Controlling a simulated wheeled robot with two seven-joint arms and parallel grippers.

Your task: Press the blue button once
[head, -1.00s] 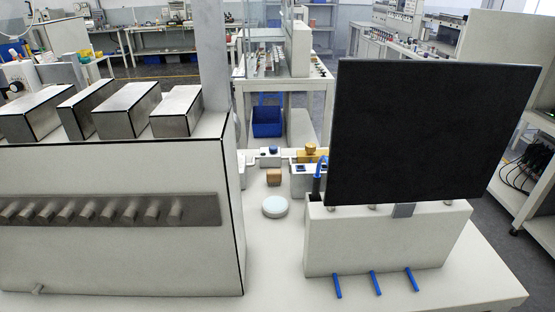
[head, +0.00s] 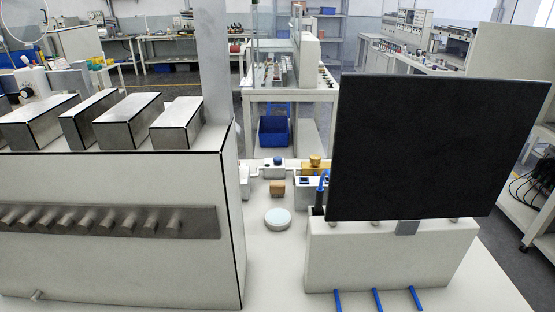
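A small blue button (head: 278,161) sits on top of a low white box (head: 271,172) toward the far edge of the white table, in the gap between two large pieces of equipment. Neither of my grippers is in the head view, so their distance from the button does not show. The blue button looks small and far off, and I cannot tell whether it is pressed.
A large white machine with knobs (head: 110,255) stands at left. A black screen (head: 430,150) on a white box (head: 390,255) stands at right. Between them are a pale round disc (head: 278,219), a brown block (head: 277,188) and a yellow knob (head: 315,161).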

